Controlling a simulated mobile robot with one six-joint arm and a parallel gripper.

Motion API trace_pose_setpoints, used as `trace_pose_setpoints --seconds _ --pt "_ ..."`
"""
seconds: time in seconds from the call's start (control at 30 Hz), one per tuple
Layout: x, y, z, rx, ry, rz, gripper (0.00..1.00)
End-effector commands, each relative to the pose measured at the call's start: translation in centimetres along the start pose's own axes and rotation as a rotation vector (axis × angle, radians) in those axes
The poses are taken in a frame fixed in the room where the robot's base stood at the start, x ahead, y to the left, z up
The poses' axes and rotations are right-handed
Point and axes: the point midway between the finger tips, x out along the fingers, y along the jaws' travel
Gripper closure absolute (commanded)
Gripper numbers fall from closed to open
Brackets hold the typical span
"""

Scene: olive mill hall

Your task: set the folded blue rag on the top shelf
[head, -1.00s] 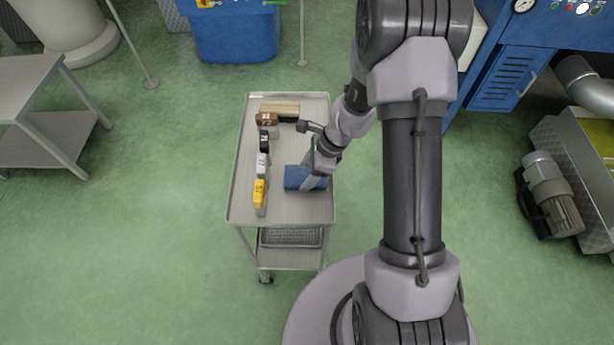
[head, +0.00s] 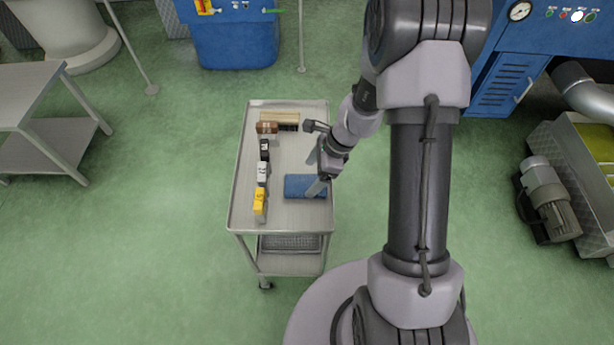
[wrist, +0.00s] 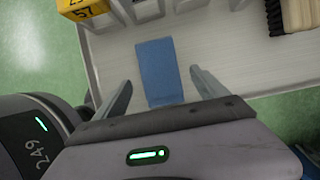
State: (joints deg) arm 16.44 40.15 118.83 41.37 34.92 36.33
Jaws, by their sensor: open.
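The folded blue rag (head: 302,186) lies flat on the top shelf (head: 285,216) of a grey metal trolley, near its right edge. My gripper (head: 313,173) is open just above the rag, with nothing held. In the wrist view the rag (wrist: 158,72) shows between the two spread fingers of my gripper (wrist: 160,77), with a gap on each side.
A wooden brush (head: 281,117) lies at the back. A wire basket (head: 290,243) sits on the lower shelf.

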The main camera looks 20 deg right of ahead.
Motion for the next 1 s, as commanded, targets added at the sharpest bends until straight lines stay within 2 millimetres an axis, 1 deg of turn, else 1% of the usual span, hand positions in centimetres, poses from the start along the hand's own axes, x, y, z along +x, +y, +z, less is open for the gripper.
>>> trace_pose_setpoints --seconds 0.03,0.1,0.2,0.37,0.43,0.47,0.5,0.57,0.6,0.63,0.67,0.7,0.73,0.8,0.9,1.0 --pt "-2.2 -0.1 0.3 0.001 0.000 -0.004 0.17" --pt "-4.2 -0.1 0.3 0.000 0.000 -0.003 0.17" --pt "-6.3 -0.1 0.2 0.001 0.000 -0.002 0.17" --pt "-8.2 0.0 0.3 -0.014 0.001 -0.003 0.17" --pt "-10.1 0.2 1.6 -0.091 0.008 -0.021 0.17" --pt "-11.4 0.4 2.7 -0.151 0.013 -0.035 0.17" --pt "-13.6 1.0 4.4 -0.256 0.025 -0.056 0.17" --pt "-17.4 2.8 7.3 -0.456 0.051 -0.093 0.17" --pt "-19.9 4.4 9.1 -0.602 0.076 -0.120 0.17" --pt "-21.7 5.8 10.3 -0.711 0.098 -0.140 0.17" --pt "-23.3 7.4 11.3 -0.820 0.121 -0.158 0.17" --pt "-25.1 9.6 12.3 -0.960 0.156 -0.183 0.17" --pt "-26.3 11.2 12.9 -1.059 0.184 -0.201 0.17" --pt "-28.4 14.4 13.5 -1.259 0.250 -0.239 0.17" --pt "-30.0 17.6 13.5 -1.454 0.327 -0.274 0.17" --pt "-30.6 19.1 13.3 -1.547 0.370 -0.291 0.17"
